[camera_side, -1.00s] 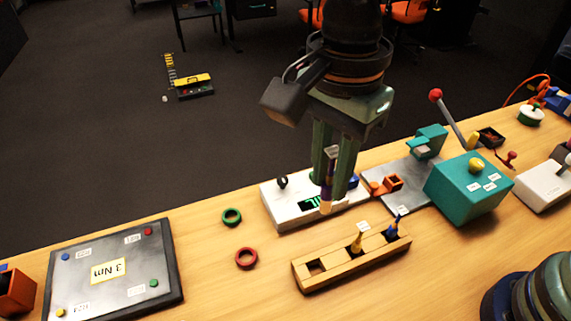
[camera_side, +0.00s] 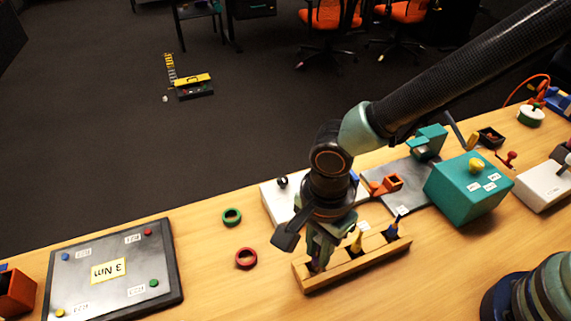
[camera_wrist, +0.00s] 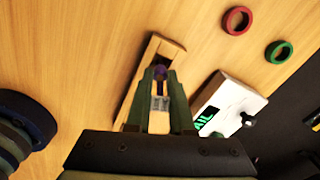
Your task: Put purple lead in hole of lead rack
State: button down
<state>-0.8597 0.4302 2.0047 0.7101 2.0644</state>
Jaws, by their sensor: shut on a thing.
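The wooden lead rack (camera_side: 350,269) lies on the table below my gripper; one end also shows in the wrist view (camera_wrist: 150,50). My gripper (camera_side: 318,254) is shut on the purple lead (camera_wrist: 160,73) over the rack's left-end hole. The lead points down, with its white label (camera_wrist: 160,103) between the fingers. Its lower end is at the hole, but I cannot tell how deep it is. A yellow lead (camera_side: 356,240) and a blue lead (camera_side: 392,231) stand in the rack's other holes.
A white tester (camera_side: 271,198) stands behind the rack, partly hidden by my arm. Green (camera_side: 232,216) and red (camera_side: 246,258) rings lie to the left, and a torque panel (camera_side: 112,269) lies farther left. A teal box (camera_side: 468,187) stands to the right.

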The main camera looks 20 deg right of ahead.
jog(key=shift+f, duration=0.6)
jog(key=c, duration=0.7)
grip_release()
jog(key=shift+f, duration=0.15)
jog(key=shift+c, duration=0.2)
notch_tip(320, 180, up, 12)
jog(key=shift+r, duration=0.1)
jog(key=w+d+r+n+t, duration=0.1)
jog(key=d+n, duration=0.3)
jog(key=d, duration=0.5)
jog(key=w+d+r+n+t, duration=0.1)
jog(key=d+r+n, duration=0.3)
jog(key=d, duration=0.6)
jog(key=w+d+r+n+t, duration=0.1)
jog(key=d+r+n+t, duration=0.2)
jog(key=d, duration=0.7)
jog(key=n, duration=0.2)
jog(key=shift+w+n+t, duration=0.25)
jog(key=shift+n+t, duration=0.05)
jog(key=shift+n, duration=0.1)
